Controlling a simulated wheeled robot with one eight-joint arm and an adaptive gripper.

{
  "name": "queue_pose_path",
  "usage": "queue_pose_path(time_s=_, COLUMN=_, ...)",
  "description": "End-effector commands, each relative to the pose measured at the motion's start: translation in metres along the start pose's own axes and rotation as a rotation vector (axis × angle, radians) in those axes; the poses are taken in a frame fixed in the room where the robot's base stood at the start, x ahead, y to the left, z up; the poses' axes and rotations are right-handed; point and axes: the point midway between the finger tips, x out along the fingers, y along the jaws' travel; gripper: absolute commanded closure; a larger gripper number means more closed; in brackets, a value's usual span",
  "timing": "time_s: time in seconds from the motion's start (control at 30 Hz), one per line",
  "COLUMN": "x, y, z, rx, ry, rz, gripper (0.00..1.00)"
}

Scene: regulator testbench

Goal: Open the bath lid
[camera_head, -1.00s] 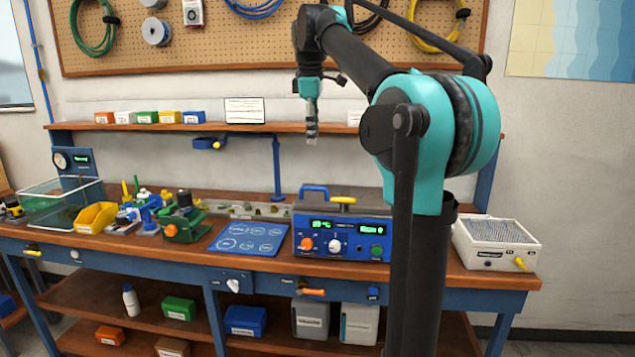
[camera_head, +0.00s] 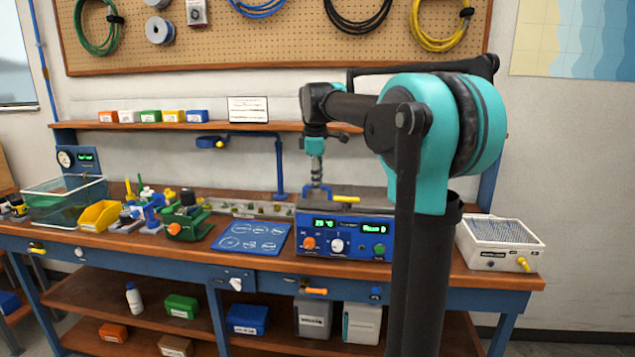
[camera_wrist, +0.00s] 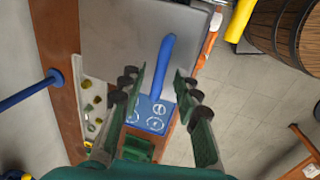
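The bath is the blue-fronted box (camera_head: 345,240) with green displays and knobs on the bench. Its flat grey lid lies closed on top, and the lid (camera_wrist: 110,35) fills the upper middle of the wrist view. A blue bar handle (camera_wrist: 166,65) stands on the lid.
A yellow bar (camera_head: 345,199) sits on the bath's top, right of my gripper. A blue mat (camera_head: 250,238) and a green fixture (camera_head: 188,225) stand to the left. A blue post (camera_head: 279,165) rises behind. A white container (camera_head: 500,245) stands at the bench's right end.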

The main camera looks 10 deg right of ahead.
Motion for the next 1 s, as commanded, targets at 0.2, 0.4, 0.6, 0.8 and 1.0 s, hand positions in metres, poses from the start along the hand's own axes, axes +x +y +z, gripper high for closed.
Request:
queue_pose_path(time_s=0.2, x=0.0021, y=0.0, z=0.0001, rx=0.0, ry=0.0, rz=0.0, gripper=0.68)
queue_pose_path(time_s=0.4, x=0.0019, y=0.0, z=0.0001, rx=0.0, ry=0.0, rz=0.0, gripper=0.81)
queue_pose_path(time_s=0.6, x=0.0018, y=0.0, z=0.0002, rx=0.0, ry=0.0, rz=0.0, gripper=1.0)
queue_pose_path(time_s=0.8, x=0.0017, y=0.0, z=0.0001, rx=0.0, ry=0.0, rz=0.0, gripper=1.0)
queue_pose_path(time_s=1.0, x=0.0012, y=0.0005, z=0.0002, rx=0.0, ry=0.0, rz=-0.003, gripper=1.0)
